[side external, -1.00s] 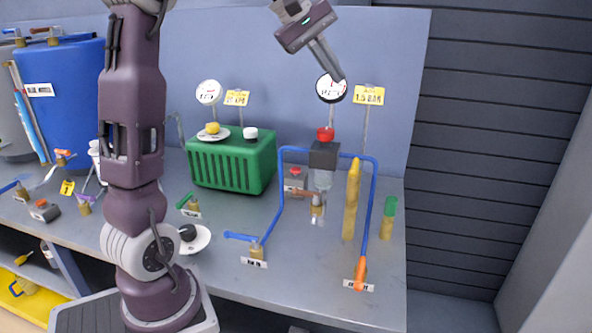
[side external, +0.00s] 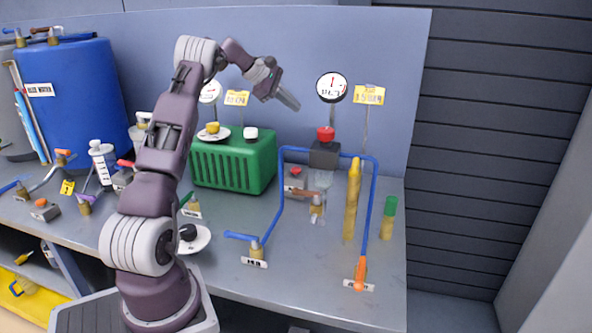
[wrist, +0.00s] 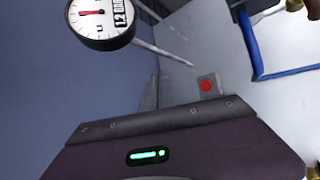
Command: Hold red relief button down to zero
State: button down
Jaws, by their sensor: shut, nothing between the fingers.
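A small red button (side external: 295,171) sits on a grey box on the bench, right of the green radiator. It also shows in the wrist view as a red disc (wrist: 206,85) on a grey square. A white round gauge (side external: 332,87) with a red needle stands above the bench; a similar gauge (wrist: 101,20) fills the top left of the wrist view. My gripper (side external: 294,104) is shut and empty, in the air left of the gauge and above the red button, clear of it. A red cap (side external: 325,134) tops a dark block beneath the gauge.
A blue pipe loop (side external: 310,150) surrounds the dark block, with a yellow upright (side external: 352,195) close by. The green radiator (side external: 230,163) stands to the left, with a yellow cap on top. A yellow sign (side external: 369,95) is right of the gauge. Bench front centre is open.

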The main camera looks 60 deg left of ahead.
send_over(293, 169)
notch_tip(293, 169, down, 9)
jog(key=shift+f, duration=0.15)
jog(key=shift+f, duration=0.1)
jog(key=shift+f, duration=4.3)
jog(key=shift+f, duration=0.1)
jog(key=shift+f, duration=0.3)
